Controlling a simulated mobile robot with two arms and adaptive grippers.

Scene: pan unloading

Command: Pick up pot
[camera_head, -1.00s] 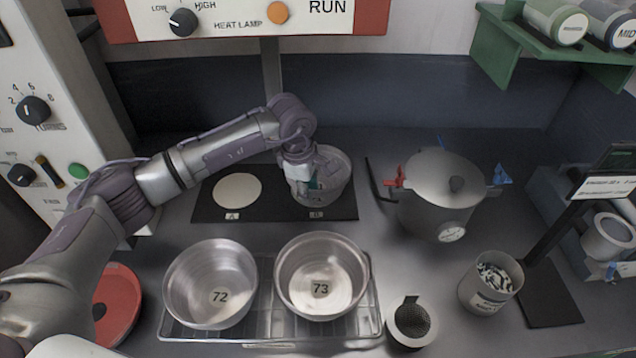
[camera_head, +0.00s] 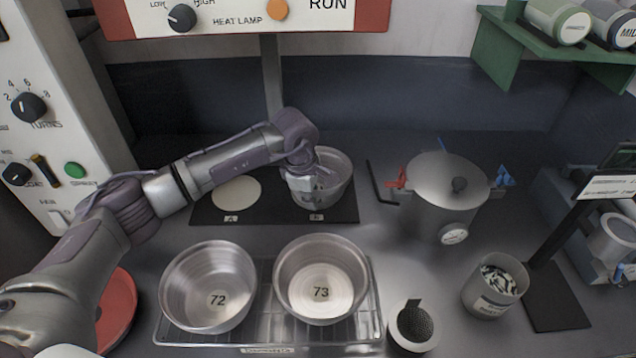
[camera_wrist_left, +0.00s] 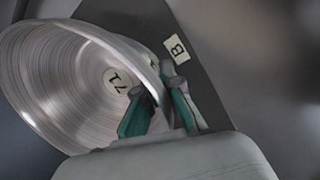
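A round metal pot marked 71 (camera_wrist_left: 75,85) stands on the black mat (camera_head: 266,214) by the label B. In the head view this pot (camera_head: 336,178) is partly hidden by my left gripper (camera_head: 305,188). In the left wrist view, the fingers of my left gripper (camera_wrist_left: 155,95) straddle the pot's near rim, one finger inside the wall and one outside. A gap shows between the teal pads, so the gripper looks open; contact with the rim is unclear. My right gripper is out of view.
Metal pans 72 (camera_head: 208,285) and 73 (camera_head: 321,278) sit on a wire rack (camera_head: 263,330) in front. A lidded pot (camera_head: 440,205) with a gauge stands right. A pale disc (camera_head: 236,193) lies left on the mat. The heat lamp panel (camera_head: 240,18) hangs above.

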